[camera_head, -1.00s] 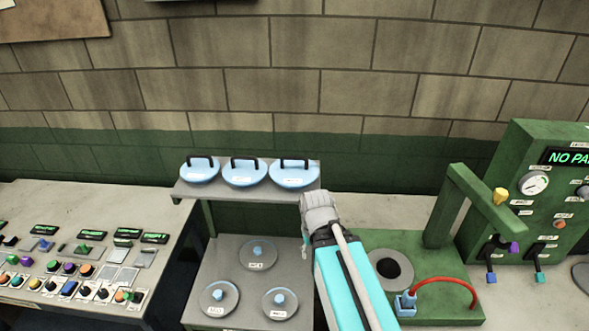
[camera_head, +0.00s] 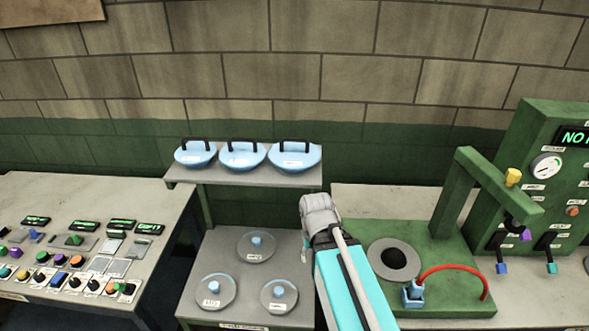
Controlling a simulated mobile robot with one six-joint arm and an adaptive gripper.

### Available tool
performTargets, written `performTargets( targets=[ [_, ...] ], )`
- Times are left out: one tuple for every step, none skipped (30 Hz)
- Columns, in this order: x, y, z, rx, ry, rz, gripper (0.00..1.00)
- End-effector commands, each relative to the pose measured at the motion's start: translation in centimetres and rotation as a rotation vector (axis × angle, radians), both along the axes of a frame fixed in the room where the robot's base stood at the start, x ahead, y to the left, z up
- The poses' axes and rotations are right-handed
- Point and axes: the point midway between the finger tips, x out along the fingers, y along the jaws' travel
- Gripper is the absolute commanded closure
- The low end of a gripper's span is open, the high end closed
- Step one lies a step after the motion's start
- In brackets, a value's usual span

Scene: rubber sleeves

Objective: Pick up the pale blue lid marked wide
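Three pale blue lids with black handles stand in a row on the upper shelf: a left lid (camera_head: 195,156), a middle lid (camera_head: 242,157) and a right lid (camera_head: 295,158). Each has a small white label, too small to read, so I cannot tell which one is marked wide. My gripper (camera_head: 305,245) is in front of and below the right lid, beside the right edge of the shelf stand, apart from the lids. Its fingers are mostly hidden behind my wrist, so its opening does not show.
The upper shelf (camera_head: 240,177) sits above a lower shelf (camera_head: 215,260) with three clear discs with blue knobs. A green machine (camera_head: 450,280) with a round hole and a red hose stands right. A control desk (camera_head: 90,200) stands left.

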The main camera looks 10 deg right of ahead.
Motion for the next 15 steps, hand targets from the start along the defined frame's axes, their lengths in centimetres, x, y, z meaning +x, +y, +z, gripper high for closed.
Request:
performTargets(
  targets=[
    [0.0, 0.0, -2.0, 0.000, 0.000, 0.000, 0.40],
    [0.0, 0.0, -2.5, 0.000, 0.000, 0.000, 0.40],
    [0.0, 0.0, -3.1, 0.000, 0.000, 0.000, 0.40],
    [0.0, 0.0, -3.6, 0.000, 0.000, 0.000, 0.40],
    [0.0, 0.0, -4.0, 0.000, 0.000, 0.000, 0.40],
    [0.0, 0.0, -4.5, 0.000, 0.000, 0.000, 0.40],
    [0.0, 0.0, -4.8, 0.000, 0.000, 0.000, 0.40],
    [0.0, 0.0, -5.0, 0.000, 0.000, 0.000, 0.40],
    [0.0, 0.0, -5.3, 0.000, 0.000, 0.000, 0.40],
    [0.0, 0.0, -5.5, 0.000, 0.000, 0.000, 0.40],
    [0.0, 0.0, -5.7, 0.000, 0.000, 0.000, 0.40],
    [0.0, 0.0, -5.8, 0.000, 0.000, 0.000, 0.40],
    [0.0, 0.0, -5.9, 0.000, 0.000, 0.000, 0.40],
    [0.0, 0.0, -5.9, 0.000, 0.000, 0.000, 0.40],
    [0.0, 0.0, -5.9, 0.000, 0.000, 0.000, 0.40]
  ],
)
